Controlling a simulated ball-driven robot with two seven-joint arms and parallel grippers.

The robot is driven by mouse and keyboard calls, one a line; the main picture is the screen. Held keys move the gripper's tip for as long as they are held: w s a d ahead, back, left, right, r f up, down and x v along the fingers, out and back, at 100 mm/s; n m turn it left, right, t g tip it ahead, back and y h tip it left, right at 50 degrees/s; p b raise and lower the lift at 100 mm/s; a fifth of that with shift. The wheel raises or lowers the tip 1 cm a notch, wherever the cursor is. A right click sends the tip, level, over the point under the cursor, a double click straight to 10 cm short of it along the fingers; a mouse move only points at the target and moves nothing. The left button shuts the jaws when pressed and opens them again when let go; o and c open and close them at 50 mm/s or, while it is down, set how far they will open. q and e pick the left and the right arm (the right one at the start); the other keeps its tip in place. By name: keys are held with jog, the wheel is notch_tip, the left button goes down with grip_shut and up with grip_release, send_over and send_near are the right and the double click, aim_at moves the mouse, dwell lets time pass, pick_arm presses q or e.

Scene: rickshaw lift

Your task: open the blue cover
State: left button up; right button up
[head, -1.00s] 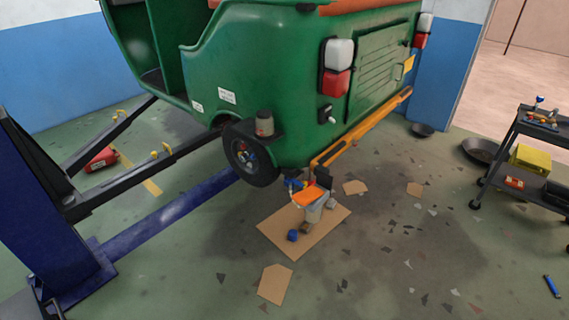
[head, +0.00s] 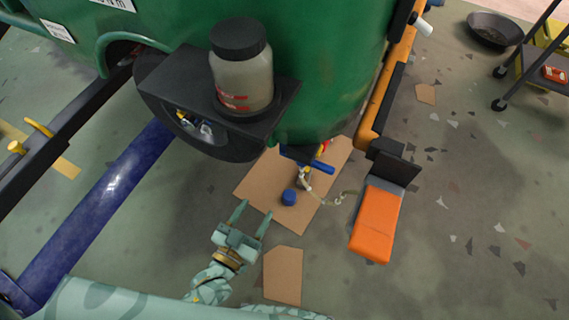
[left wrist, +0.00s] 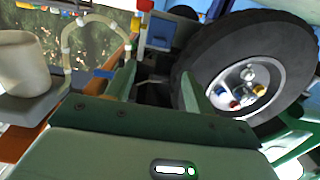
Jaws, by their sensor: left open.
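A blue part (head: 321,166), perhaps the blue cover, shows under the green rickshaw's lower edge in the head view, partly hidden by the body. In the left wrist view a blue boxy part (left wrist: 161,31) with a dark face stands beyond the fingertips; I cannot tell whether it is the same piece. A small blue cap-like object (head: 289,197) is on the cardboard in the head view. My left gripper (head: 253,212) is open and empty, fingers pointing toward the rickshaw, left of and apart from the blue part. My right gripper is not in view.
A jar (head: 241,70) stands on a black shelf above the wheel. The tyre (left wrist: 245,65) is close to the right of my left fingers. A hose loop (left wrist: 95,40) is at the left. An orange block (head: 377,220) projects at right. Cardboard (head: 255,185) is on the floor.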

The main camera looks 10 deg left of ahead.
pick_arm(q)
jog(key=b+x, duration=0.4)
jog(key=x, duration=1.3)
jog(key=shift+r+b, duration=0.35)
jog(key=shift+r, duration=0.2)
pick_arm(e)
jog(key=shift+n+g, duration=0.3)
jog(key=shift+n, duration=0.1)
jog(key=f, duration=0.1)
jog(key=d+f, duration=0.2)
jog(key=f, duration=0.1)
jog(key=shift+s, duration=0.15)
